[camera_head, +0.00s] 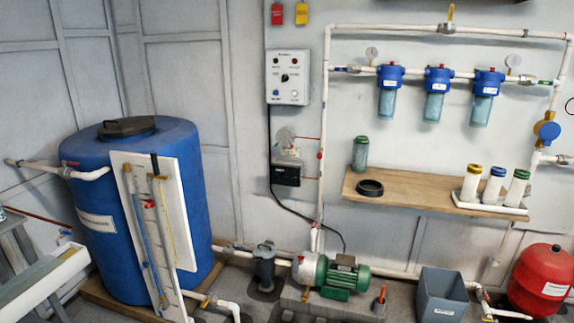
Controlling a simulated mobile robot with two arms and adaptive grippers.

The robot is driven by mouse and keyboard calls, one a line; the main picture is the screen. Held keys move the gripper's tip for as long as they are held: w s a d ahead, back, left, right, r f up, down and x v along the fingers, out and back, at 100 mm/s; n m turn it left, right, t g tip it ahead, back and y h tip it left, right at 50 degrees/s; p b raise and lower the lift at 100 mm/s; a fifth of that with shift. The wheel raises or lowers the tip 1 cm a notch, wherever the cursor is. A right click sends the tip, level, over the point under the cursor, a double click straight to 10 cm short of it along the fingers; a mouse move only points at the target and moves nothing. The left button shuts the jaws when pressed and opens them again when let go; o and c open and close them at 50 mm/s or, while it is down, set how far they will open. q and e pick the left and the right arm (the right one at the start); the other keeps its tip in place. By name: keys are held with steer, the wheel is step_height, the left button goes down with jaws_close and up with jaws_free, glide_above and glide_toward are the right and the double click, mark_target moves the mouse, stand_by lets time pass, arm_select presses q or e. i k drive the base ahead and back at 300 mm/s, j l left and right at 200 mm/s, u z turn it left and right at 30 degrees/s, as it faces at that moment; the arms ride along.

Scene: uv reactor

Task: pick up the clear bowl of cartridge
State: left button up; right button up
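A clear, greenish cylindrical bowl (360,155) stands upright on the left part of the wooden shelf (415,193). Three filter housings with blue heads hang from the white pipe on the wall: left (388,103), middle (434,106) and right (482,110). Each has a clear bluish bowl below its head. Three white cartridges stand in a white rack at the shelf's right end, with a yellow (470,185), blue (494,185) and green top (517,188). Which clear bowl is the task's one I cannot tell. Neither of my grippers shows.
A black ring (370,187) lies on the shelf in front of the bowl. Below are a green pump (344,277), a grey bin (443,293) and a red tank (542,281). A large blue tank (100,225) stands left. A control box (287,77) is on the wall.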

mark_target(361, 151)
steer(key=i, duration=0.8)
steer(key=i+z, duration=0.1)
steer(key=i, duration=0.65)
steer(key=i+j, duration=0.15)
steer(key=i, duration=0.65)
steer(key=l+z, duration=0.05)
